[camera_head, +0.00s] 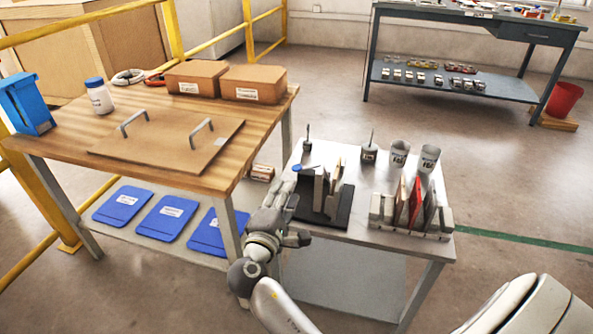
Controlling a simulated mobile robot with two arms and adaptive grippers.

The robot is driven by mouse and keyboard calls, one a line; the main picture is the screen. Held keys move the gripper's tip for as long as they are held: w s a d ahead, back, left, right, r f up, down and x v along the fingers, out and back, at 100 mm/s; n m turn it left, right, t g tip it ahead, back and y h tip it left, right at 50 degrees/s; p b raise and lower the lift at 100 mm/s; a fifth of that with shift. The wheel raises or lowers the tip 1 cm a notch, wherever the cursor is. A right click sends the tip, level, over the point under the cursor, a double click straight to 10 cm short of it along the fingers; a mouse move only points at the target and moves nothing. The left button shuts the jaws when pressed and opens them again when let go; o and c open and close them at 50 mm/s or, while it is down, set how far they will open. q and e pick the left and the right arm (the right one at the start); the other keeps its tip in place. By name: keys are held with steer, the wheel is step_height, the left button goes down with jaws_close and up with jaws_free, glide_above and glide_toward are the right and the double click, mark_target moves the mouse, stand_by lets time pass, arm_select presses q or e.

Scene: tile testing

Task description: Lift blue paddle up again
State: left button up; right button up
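A small blue piece (297,168) shows at the left end of the dark fixture (338,214) on the grey table. It is too small to tell whether it is the blue paddle. Upright tan and grey plates (320,190) stand in the fixture.
A slotted rack (413,216) with red and grey tiles stands to the right. Several cups (398,155) are at the back. The wooden table (70,148) stands close on the left, with blue boards (167,218) on its lower shelf.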

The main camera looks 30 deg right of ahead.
mark_target(296, 168)
steer(key=b+x, duration=0.1)
steer(key=x, duration=0.9)
steer(key=shift+w+d, duration=0.15)
steer(key=shift+w, duration=0.1)
